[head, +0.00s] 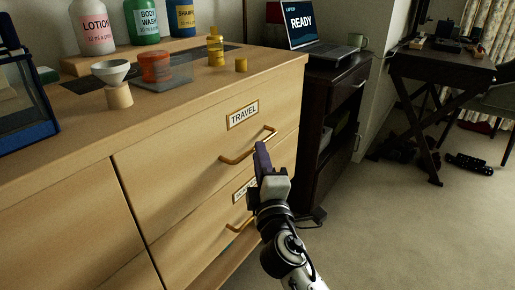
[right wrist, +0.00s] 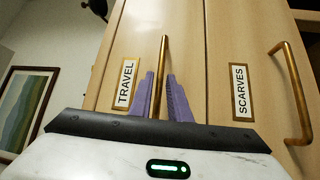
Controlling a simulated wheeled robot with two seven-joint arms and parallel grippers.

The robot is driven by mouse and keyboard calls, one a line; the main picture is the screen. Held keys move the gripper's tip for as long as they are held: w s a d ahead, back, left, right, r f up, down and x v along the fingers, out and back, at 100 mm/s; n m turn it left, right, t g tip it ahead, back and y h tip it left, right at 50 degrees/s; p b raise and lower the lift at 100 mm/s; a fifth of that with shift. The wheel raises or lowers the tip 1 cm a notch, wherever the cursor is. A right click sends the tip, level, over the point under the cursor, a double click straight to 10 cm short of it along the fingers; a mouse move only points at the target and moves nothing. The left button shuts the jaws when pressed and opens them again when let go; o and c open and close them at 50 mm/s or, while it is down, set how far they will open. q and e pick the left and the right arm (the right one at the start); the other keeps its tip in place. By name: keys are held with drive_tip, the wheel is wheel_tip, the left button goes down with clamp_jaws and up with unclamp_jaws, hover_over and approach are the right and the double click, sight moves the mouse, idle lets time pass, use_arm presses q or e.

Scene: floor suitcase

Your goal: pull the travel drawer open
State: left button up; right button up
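The travel drawer (head: 200,152) is the top right drawer of a light wood dresser, its front flush with the dresser. It bears a TRAVEL label (head: 243,114), also in the right wrist view (right wrist: 125,83). Its brass bar handle (head: 236,159) shows below the label. My right gripper (head: 262,148) is at this handle, its purple fingers covering part of it in the head view. In the right wrist view the handle (right wrist: 164,60) runs between the two purple fingers, with a gap visible beside it, so the gripper looks open around it. My left gripper is not in view.
The SCARVES drawer, with its label (right wrist: 239,92) and handle (right wrist: 292,90), is below. Bottles (head: 144,22), a cup (head: 110,71) and a glass case (head: 24,100) stand on the dresser top. A dark cabinet (head: 322,120) stands close right. Carpet (head: 400,225) is clear at front right.

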drive_tip(key=shift+b+x, duration=0.45)
drive_tip(key=shift+x, duration=1.85)
drive_tip(key=shift+f, duration=0.1)
drive_tip(key=shift+c, duration=0.3)
clamp_jaws()
